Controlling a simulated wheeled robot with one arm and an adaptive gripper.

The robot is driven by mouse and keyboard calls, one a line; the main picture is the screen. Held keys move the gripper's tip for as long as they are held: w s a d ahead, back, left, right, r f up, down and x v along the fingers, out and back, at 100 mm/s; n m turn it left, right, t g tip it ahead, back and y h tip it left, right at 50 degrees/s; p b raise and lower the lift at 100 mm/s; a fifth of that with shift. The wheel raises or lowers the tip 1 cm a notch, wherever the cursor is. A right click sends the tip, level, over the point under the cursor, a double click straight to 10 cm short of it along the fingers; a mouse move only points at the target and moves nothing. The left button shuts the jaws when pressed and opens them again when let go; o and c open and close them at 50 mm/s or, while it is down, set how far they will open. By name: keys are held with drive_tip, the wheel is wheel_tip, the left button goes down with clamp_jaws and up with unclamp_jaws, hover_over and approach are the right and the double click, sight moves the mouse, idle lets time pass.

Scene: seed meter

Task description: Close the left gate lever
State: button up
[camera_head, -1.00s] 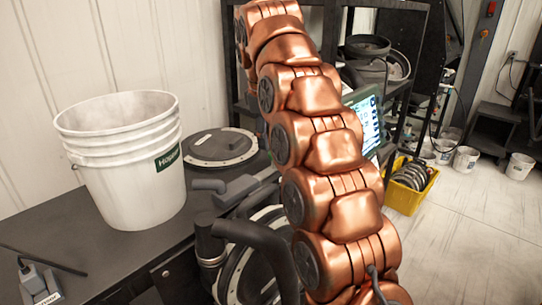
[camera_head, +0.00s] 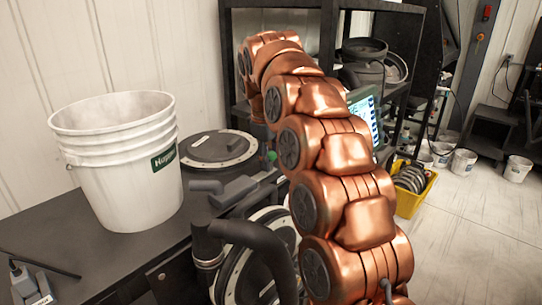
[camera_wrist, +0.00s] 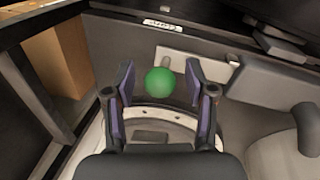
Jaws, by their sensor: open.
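A green ball knob (camera_wrist: 160,86) shows in the wrist view, between the two fingers of my gripper (camera_wrist: 160,85). The gripper is open, with a gap between each finger and the knob. The lever's shaft behind the knob is hidden or cannot be made out. In the head view the green knob (camera_head: 271,156) is a small spot beside my copper arm, at the right edge of the round black lid. My gripper is hidden behind my arm in that view.
A white bucket (camera_head: 120,165) stands on the dark bench (camera_head: 105,258). A round black lid (camera_head: 218,149) lies behind it. A thick black hose (camera_head: 250,238) curves at the front. A yellow crate (camera_head: 412,198) and several small buckets stand on the floor at the right.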

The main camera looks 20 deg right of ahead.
clamp_jaws()
idle(0.5)
